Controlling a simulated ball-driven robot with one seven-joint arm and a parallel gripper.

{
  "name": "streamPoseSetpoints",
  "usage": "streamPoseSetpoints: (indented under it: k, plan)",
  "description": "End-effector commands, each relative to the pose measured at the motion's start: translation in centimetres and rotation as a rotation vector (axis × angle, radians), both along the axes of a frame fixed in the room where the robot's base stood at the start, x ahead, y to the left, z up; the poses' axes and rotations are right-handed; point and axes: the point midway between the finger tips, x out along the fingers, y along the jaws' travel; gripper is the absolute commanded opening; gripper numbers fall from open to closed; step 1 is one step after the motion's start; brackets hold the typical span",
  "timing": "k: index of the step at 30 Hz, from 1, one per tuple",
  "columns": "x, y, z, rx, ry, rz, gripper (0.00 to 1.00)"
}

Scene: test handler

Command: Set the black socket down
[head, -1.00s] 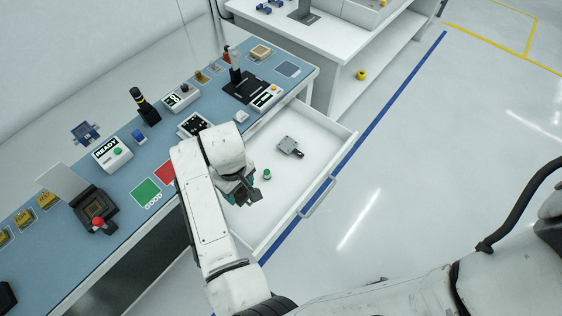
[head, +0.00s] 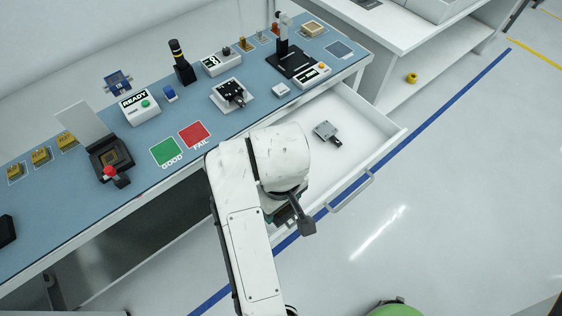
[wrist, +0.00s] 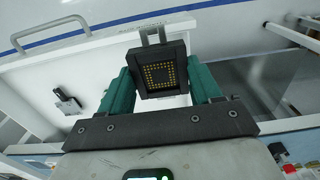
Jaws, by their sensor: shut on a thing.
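The black socket (wrist: 160,72) is a square dark block with a ring of gold contacts on its face and a grey loop at its top edge. It sits between the two teal fingers of my gripper (wrist: 160,90), which is shut on it. In the head view my gripper (head: 282,211) hangs by the near part of the open drawer, and a dark part (head: 302,224) sticks out below the wrist; my arm hides much of the drawer there.
The white drawer (head: 372,125) is pulled out and holds a grey latch-like part (head: 327,132). The blue bench top (head: 200,105) carries a READY box (head: 139,107), green GOOD (head: 168,151) and red FAIL (head: 194,134) mats, and an open-lidded black fixture (head: 108,160). Floor right of the drawer is clear.

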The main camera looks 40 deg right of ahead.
Motion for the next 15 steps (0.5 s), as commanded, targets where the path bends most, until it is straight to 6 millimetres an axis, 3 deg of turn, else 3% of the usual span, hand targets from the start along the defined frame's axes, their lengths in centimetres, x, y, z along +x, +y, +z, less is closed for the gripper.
streamPoseSetpoints:
  k: [11,15]
  plan:
    - [7.0,-2.0,-3.0,0.001,0.005,-0.006,0.29]
    - [9.0,-2.6,-5.5,0.001,0.006,-0.004,0.29]
